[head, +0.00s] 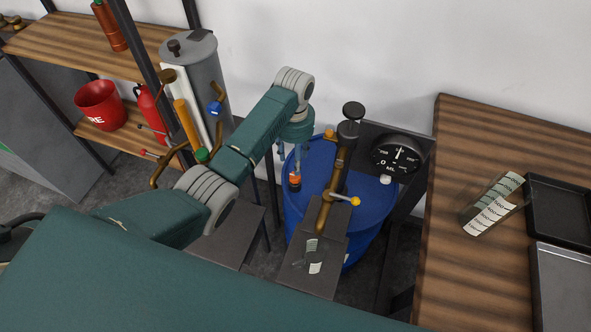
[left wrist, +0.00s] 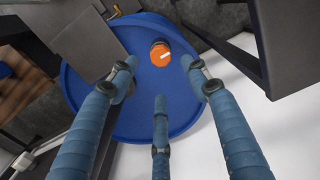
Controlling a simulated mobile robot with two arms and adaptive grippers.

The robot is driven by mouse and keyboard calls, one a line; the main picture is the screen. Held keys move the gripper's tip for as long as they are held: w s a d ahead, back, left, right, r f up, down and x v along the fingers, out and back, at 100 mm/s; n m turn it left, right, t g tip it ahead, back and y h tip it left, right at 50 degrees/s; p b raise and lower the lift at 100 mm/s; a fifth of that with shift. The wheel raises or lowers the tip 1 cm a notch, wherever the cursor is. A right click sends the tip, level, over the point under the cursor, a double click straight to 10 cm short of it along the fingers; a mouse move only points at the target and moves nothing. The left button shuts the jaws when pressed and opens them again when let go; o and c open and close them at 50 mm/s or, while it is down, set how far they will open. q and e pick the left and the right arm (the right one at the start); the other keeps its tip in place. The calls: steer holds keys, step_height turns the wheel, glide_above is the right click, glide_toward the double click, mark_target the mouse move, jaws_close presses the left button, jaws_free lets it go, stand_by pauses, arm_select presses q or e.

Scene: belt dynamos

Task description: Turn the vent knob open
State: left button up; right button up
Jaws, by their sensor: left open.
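The vent knob (head: 295,181) is a small orange-red cap on top of the blue drum (head: 368,222). In the left wrist view the knob (left wrist: 160,53) shows a white mark on its top, pointing to the right. My left gripper (head: 291,166) is above the drum, its blue fingers pointing down at the knob. The left wrist view shows its three fingers (left wrist: 159,76) spread apart with nothing between them. The knob lies beyond the fingertips, between the two upper ones, and no contact is visible. My right gripper is not in view.
A brass pipe with a yellow-tipped lever (head: 354,201) and a dial gauge (head: 397,156) stand just right of the knob. A glass measuring vessel (head: 314,255) is on the dark stand in front. A wooden table (head: 450,170) is at right, a shelf (head: 75,38) at left.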

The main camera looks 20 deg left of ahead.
mark_target(295, 178)
arm_select(q)
step_height(295, 178, down, 6)
steer(key=shift+w+r, duration=0.1)
steer(key=shift+r, duration=0.1)
step_height(295, 178, down, 3)
steer(key=shift+r+b, duration=0.15)
steer(key=shift+b, duration=0.25)
steer(key=shift+f, duration=0.2)
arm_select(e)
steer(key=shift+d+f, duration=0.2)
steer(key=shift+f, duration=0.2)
arm_select(q)
steer(key=c, duration=1.1)
steer(key=shift+c, duration=0.2)
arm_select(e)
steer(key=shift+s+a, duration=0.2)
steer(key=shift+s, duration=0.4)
